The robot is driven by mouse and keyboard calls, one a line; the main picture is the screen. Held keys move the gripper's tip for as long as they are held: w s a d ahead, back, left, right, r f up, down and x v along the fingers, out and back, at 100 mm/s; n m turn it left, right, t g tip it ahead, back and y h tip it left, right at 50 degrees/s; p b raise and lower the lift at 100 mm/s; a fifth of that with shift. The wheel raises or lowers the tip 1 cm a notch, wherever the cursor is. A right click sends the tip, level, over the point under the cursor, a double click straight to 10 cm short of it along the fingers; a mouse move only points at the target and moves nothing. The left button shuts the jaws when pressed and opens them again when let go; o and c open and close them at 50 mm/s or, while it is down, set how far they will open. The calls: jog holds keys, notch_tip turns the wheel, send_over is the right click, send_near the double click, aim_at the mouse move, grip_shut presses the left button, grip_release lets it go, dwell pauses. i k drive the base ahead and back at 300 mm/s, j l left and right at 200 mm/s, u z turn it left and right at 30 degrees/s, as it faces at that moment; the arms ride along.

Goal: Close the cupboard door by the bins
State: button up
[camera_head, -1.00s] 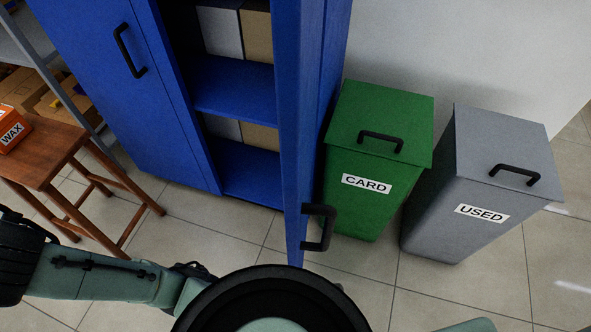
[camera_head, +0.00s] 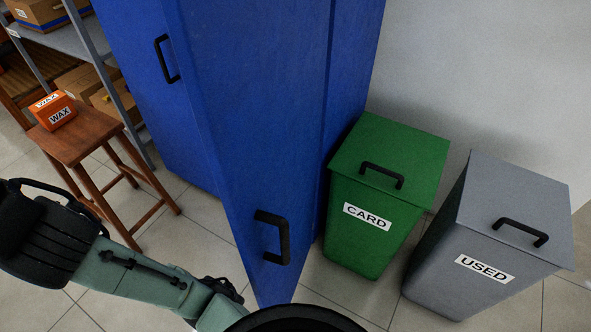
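The blue cupboard's right door (camera_head: 262,140), the one by the bins, stands ajar and juts toward me, with its outer face in view. Its black handle (camera_head: 274,237) is on that face near the free edge. The left door (camera_head: 146,95) has its own black handle (camera_head: 166,58) and looks shut. The inside of the cupboard is hidden behind the right door. My arm reaches in from the lower left below the door; the gripper's fingers are not visible, so I cannot tell whether they touch the door.
A green CARD bin (camera_head: 386,190) and a grey USED bin (camera_head: 487,235) stand right of the cupboard. A wooden stool (camera_head: 86,138) holds an orange WAX box (camera_head: 55,110) at left, before a grey shelf rack (camera_head: 79,42) with cardboard boxes. Tiled floor lies between.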

aim_at(252, 72)
jog(key=l+u, duration=0.1)
jog(key=u, duration=0.25)
jog(key=k+l+u, duration=0.1)
jog(key=u, duration=0.3)
jog(key=k+l+u, duration=0.1)
jog(key=u, duration=0.25)
jog(key=k+l+u, duration=0.15)
jog(key=k+u, duration=0.2)
jog(key=k+z, duration=0.1)
jog(key=z, duration=0.3)
jog(key=l+z, duration=0.1)
jog(key=z, duration=0.35)
jog(key=k+l+z, duration=0.1)
jog(key=z, duration=0.3)
jog(key=l+z, duration=0.1)
jog(key=z, duration=0.35)
